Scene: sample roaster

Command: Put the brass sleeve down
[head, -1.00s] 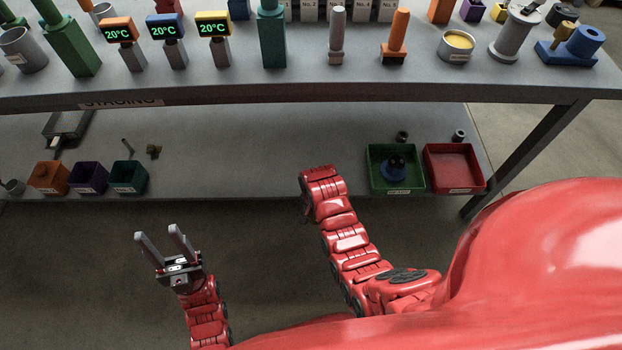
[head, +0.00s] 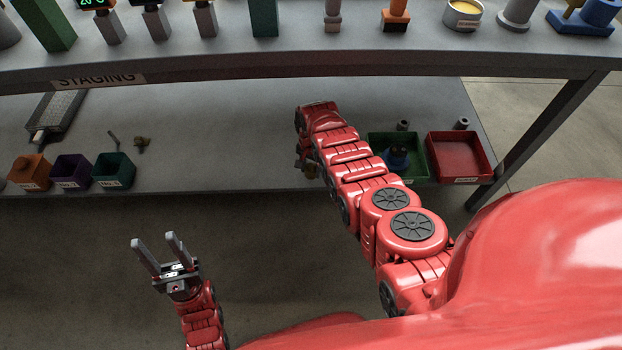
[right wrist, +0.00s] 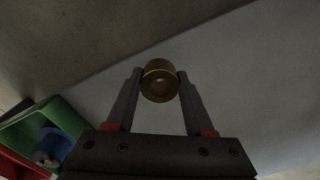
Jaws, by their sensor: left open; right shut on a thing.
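The brass sleeve (right wrist: 160,82) is a short round ring with a dark end, seen in the right wrist view. My right gripper (right wrist: 159,78) is shut on it, one fingertip against each side. In the head view my right arm reaches to the lower shelf and largely hides its gripper (head: 306,168) and the sleeve. I cannot tell whether the sleeve touches the shelf. My left gripper (head: 156,252) is open and empty, over the floor in front of the shelf.
The lower shelf (head: 220,140) is bare around its middle. A green bin (head: 418,172) holding a blue piece and an empty red bin (head: 461,160) stand to the right. Orange (head: 30,171), purple (head: 71,173) and teal (head: 113,170) bins stand left. The upper tabletop edge (head: 250,72) overhangs.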

